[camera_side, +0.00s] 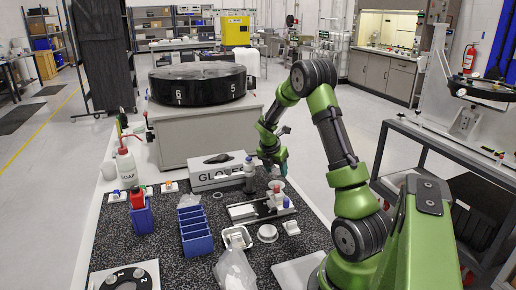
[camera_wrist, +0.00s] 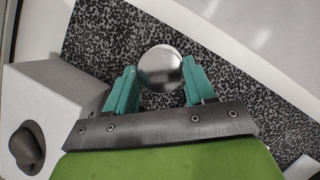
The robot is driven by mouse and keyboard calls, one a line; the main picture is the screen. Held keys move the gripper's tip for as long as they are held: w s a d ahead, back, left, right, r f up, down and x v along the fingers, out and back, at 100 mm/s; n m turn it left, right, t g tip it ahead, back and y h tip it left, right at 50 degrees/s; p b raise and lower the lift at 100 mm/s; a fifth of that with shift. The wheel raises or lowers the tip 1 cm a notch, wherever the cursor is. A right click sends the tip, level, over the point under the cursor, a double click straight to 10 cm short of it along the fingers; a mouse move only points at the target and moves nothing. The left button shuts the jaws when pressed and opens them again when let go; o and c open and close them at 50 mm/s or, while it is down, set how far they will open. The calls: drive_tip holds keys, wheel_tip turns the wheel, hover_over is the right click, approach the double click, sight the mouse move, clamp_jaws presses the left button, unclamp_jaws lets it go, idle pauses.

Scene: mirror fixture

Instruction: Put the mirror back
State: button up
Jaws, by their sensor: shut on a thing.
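The mirror (camera_wrist: 160,70) is a round, shiny silver disc in the wrist view. It sits between the two teal fingertips of my gripper (camera_wrist: 156,82), which is shut on it. In the side view my gripper (camera_side: 274,160) is at the back right of the speckled mat, just right of the glove box. The mirror cannot be made out clearly there. A pale fixture with a dark strip (camera_side: 258,210) lies in front of the gripper on the mat, with small red, white and blue parts at its right end.
The glove box (camera_side: 220,172) is close at left, and also in the wrist view (camera_wrist: 50,110). A dark bottle (camera_side: 249,177) stands near the fixture. A black drum (camera_side: 198,84) stands behind.

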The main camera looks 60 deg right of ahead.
sight(275, 174)
drive_tip(key=shift+f, duration=1.9)
drive_tip(key=shift+f, duration=0.15)
drive_tip(key=o, duration=1.2)
